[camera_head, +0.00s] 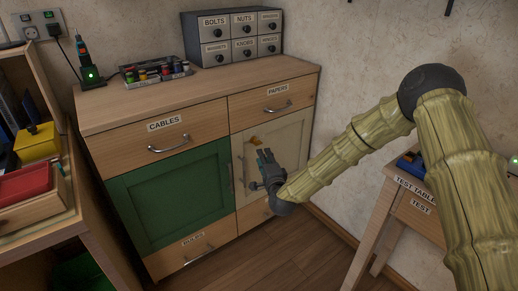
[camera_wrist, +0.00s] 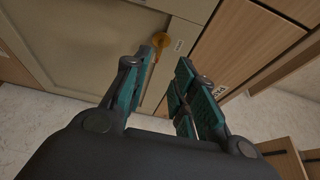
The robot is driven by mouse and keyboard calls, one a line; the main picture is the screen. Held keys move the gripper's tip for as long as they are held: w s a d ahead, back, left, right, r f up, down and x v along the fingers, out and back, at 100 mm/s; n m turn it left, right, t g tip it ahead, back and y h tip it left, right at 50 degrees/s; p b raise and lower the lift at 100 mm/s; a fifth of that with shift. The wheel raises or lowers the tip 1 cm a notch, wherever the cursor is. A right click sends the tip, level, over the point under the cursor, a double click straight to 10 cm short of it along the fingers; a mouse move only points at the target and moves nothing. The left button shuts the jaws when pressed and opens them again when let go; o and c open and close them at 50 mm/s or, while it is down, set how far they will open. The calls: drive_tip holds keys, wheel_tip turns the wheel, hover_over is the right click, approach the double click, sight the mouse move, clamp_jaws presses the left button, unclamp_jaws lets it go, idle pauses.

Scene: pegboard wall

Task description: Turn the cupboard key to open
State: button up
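The cupboard key (camera_head: 256,140) is a small golden-orange piece on the cream door (camera_head: 290,136) of the wooden cabinet, near the door's upper left. In the wrist view the key (camera_wrist: 161,40) shows just beyond the tip of the left finger, its lower part hidden by that finger or very close to it. My gripper (camera_head: 264,155) is in front of the cream door, just below the key in the head view. In the wrist view my gripper (camera_wrist: 172,60) has its two fingers apart with nothing between them. I cannot tell whether a finger touches the key. The cream door looks shut.
A green door (camera_head: 170,195) is left of the cream one, with upright handles between them. Drawers labelled CABLES (camera_head: 165,142) and PAPERS (camera_head: 278,105) are above. A test table (camera_head: 410,200) stands at right and a shelf (camera_head: 40,205) at left. Open floor lies in front.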

sight(257, 143)
drive_tip(key=b+x, duration=0.1)
drive_tip(key=x, duration=0.8)
drive_tip(key=shift+s, duration=0.1)
clamp_jaws()
